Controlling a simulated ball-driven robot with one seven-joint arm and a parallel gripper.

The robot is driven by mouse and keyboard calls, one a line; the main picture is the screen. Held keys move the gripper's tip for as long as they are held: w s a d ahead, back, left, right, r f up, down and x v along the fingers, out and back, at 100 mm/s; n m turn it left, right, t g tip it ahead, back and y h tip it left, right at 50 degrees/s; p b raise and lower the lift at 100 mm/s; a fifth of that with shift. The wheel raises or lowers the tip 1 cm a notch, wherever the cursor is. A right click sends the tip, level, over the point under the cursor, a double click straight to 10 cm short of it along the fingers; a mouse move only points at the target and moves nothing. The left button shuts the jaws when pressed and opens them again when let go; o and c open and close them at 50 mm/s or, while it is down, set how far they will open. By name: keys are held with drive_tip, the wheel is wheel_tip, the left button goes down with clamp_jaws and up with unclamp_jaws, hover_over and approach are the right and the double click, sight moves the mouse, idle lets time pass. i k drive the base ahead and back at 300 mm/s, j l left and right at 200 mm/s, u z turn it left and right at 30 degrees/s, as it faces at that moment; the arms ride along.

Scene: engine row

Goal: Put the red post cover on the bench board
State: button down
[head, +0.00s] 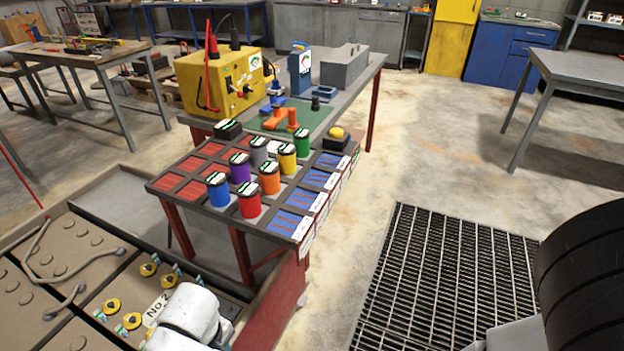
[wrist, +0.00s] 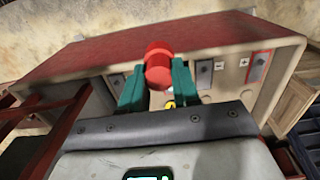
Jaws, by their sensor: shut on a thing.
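The red post cover (wrist: 158,68) is a short red cylinder held between the two green fingers of my gripper (wrist: 157,82) in the wrist view. My gripper is shut on it. Whether the cover still touches a post cannot be told. In the head view the cover and fingers are hidden; the white end of my arm shows at the bottom left, over the battery area. A green board (head: 322,121) lies on the grey bench at the back, with orange parts on it; it may be the bench board.
A rack (head: 190,197) of red and blue cells holds several coloured cans and stands before the bench. A yellow box (head: 215,85), a blue meter (head: 300,72) and a grey block (head: 344,68) stand on the bench. A battery (head: 125,290) with yellow caps lies bottom left.

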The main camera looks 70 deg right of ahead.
sight(307, 118)
drive_tip(key=k+z, duration=0.2)
drive_tip(key=z, duration=0.15)
drive_tip(key=k+z, duration=0.15)
drive_tip(key=z, duration=0.2)
drive_tip(key=k+l+z, duration=0.15)
drive_tip(key=z, duration=0.2)
drive_tip(key=i+z, duration=0.35)
drive_tip(key=i, duration=0.35)
drive_tip(key=i+j+z, duration=0.1)
drive_tip(key=i+z, duration=0.25)
drive_tip(key=i, duration=0.35)
